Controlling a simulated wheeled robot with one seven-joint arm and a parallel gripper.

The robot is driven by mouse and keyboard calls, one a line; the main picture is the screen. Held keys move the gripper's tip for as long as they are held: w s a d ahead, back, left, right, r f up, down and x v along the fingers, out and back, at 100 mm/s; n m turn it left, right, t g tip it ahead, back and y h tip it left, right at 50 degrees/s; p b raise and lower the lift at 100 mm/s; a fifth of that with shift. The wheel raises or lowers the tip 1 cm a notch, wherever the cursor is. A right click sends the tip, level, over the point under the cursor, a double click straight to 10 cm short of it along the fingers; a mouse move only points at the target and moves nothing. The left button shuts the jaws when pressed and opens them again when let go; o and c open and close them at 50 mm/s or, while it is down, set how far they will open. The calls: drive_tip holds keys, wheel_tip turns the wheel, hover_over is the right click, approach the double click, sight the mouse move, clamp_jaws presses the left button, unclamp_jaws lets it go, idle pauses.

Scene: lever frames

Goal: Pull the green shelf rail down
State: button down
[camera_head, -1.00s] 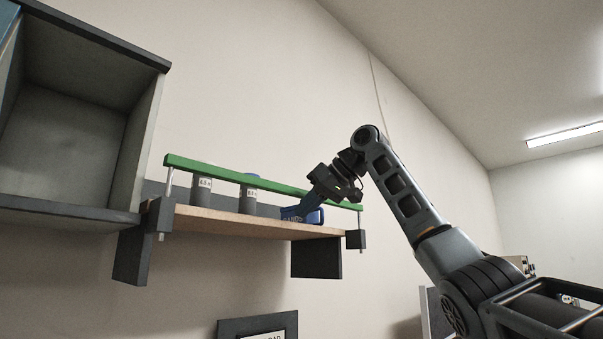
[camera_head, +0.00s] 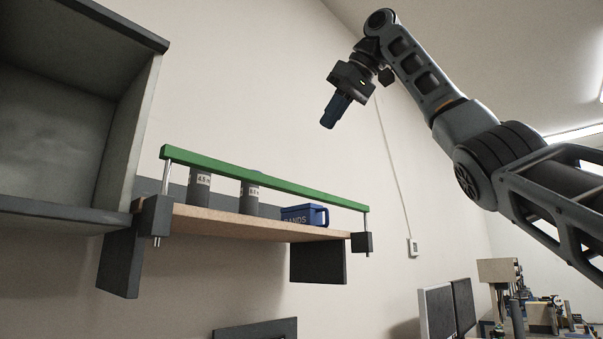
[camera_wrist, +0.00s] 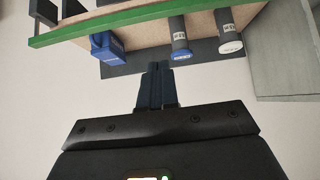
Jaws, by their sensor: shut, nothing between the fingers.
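The green shelf rail (camera_head: 262,180) runs along the front of the wooden shelf (camera_head: 240,224), held above it on thin metal rods at both ends. It also shows in the wrist view as a green bar (camera_wrist: 110,22). My gripper (camera_head: 328,124) is shut and empty, pointing down in the air, above and clear of the rail's right half. In the wrist view its fingers (camera_wrist: 157,66) are together, with the rail beyond them and no contact visible.
On the shelf stand two grey canisters (camera_head: 249,200) and a blue bin (camera_head: 303,215) behind the rail. An open grey cabinet (camera_head: 60,110) is at the left. Monitors (camera_head: 437,313) and bench equipment are at the lower right. The wall above the shelf is bare.

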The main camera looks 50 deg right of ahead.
drive_tip(key=p, duration=0.1)
hover_over(298, 190)
drive_tip(key=s+d, duration=0.1)
drive_tip(key=d, duration=0.1)
wheel_tip(298, 190, down, 7)
drive_tip(key=shift+s+a+f, duration=0.1)
drive_tip(key=shift+f, duration=0.95)
drive_tip(key=shift+s+a+f, duration=0.1)
drive_tip(key=shift+f, duration=0.95)
wheel_tip(298, 190, down, 8)
drive_tip(key=b, duration=0.4)
drive_tip(key=shift+f, duration=0.15)
